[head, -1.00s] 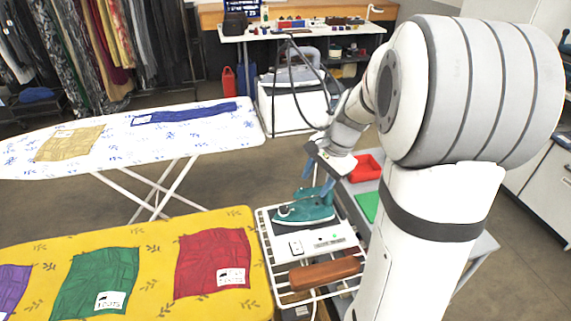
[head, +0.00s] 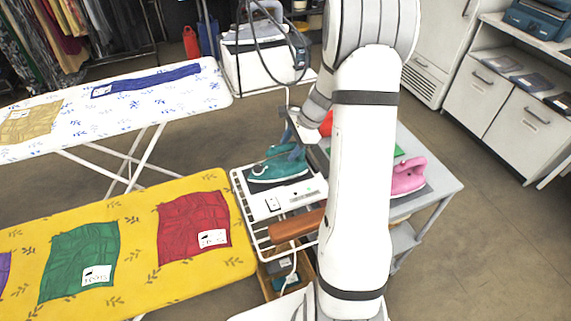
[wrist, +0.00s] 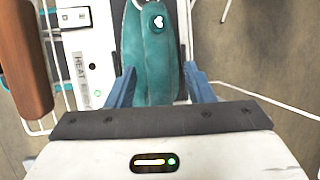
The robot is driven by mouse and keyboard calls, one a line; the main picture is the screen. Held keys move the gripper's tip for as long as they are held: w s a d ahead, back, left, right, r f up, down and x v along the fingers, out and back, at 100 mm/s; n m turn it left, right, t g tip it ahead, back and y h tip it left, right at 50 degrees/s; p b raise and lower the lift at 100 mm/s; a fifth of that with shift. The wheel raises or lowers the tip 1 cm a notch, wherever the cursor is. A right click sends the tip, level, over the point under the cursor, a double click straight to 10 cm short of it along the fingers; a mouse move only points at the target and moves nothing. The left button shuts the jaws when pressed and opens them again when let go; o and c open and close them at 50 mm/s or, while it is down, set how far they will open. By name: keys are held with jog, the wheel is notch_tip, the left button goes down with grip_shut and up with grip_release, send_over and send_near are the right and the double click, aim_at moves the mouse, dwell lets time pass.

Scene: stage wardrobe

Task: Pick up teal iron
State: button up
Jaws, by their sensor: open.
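The teal iron (head: 277,168) rests on the white wire rack (head: 238,187) at the end of the yellow ironing board. My gripper (head: 290,152) is right above it, pointing down. In the wrist view the iron's teal handle (wrist: 150,62) lies between the two blue fingers of my gripper (wrist: 160,88), one finger on each side. The jaws are open, and I cannot tell whether either finger touches the iron. My arm hides part of the area to the right in the head view.
A brown wooden block (head: 292,226) and a white labelled panel (head: 285,200) lie on the rack close to the iron. A pink iron (head: 409,176) stands on the grey table (head: 441,187) to the right. The yellow ironing board (head: 140,222) holds several cloths.

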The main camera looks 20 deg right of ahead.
jog(key=shift+a+f, duration=0.1)
jog(key=shift+f, duration=0.1)
jog(key=shift+c, duration=0.5)
grip_shut()
